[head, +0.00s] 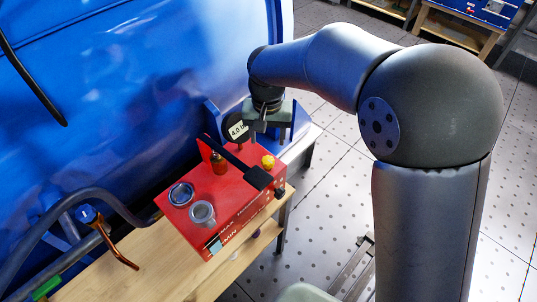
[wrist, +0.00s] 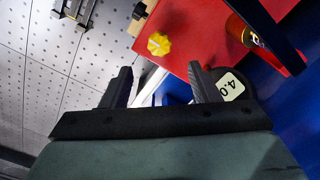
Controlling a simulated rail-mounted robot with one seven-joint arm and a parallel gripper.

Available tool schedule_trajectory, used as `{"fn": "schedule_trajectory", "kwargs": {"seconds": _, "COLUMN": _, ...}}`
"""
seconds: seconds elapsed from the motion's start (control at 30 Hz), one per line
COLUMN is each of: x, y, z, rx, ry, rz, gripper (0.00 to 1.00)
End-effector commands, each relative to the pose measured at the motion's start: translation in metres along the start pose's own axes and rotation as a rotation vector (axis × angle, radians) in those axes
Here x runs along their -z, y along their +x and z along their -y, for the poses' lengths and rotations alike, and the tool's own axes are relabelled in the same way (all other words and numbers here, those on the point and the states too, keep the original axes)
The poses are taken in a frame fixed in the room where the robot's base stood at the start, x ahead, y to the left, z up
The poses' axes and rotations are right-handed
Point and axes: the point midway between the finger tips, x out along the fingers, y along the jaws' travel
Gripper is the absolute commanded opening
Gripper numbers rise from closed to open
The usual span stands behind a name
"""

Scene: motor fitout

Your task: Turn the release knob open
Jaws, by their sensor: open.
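A yellow lobed knob (head: 268,162), which looks like the release knob, sits on top of the red box (head: 232,203) near its back right corner. It also shows in the wrist view (wrist: 159,44), ahead of the gap between my fingers. My gripper (head: 268,138) hangs just beyond the knob, at the box's far end. In the wrist view my gripper (wrist: 158,80) has its two dark fingers spread apart with nothing between them. The fingers do not touch the knob.
A black lever (head: 236,162) crosses the box top beside a brass-coloured part (head: 219,164). A round gauge marked 4.0 (head: 237,128) stands close to my gripper. Metal cups (head: 202,213) sit on the box. A blue tank wall (head: 130,90) rises at left; perforated floor is at right.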

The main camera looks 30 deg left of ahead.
Motion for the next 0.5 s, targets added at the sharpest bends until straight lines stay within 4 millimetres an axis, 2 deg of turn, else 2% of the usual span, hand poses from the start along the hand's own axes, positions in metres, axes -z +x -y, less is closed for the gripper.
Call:
{"fn": "schedule_trajectory", "kwargs": {"seconds": 0.1, "x": -0.001, "y": 0.026, "z": 0.0, "rx": -0.002, "ry": -0.001, "rz": 0.004, "gripper": 0.55}}
{"fn": "schedule_trajectory", "kwargs": {"seconds": 0.3, "x": -0.001, "y": 0.065, "z": 0.0, "rx": -0.002, "ry": -0.001, "rz": 0.003, "gripper": 0.55}}
{"fn": "schedule_trajectory", "kwargs": {"seconds": 0.5, "x": -0.001, "y": 0.088, "z": 0.0, "rx": -0.001, "ry": 0.0, "rz": 0.002, "gripper": 0.55}}
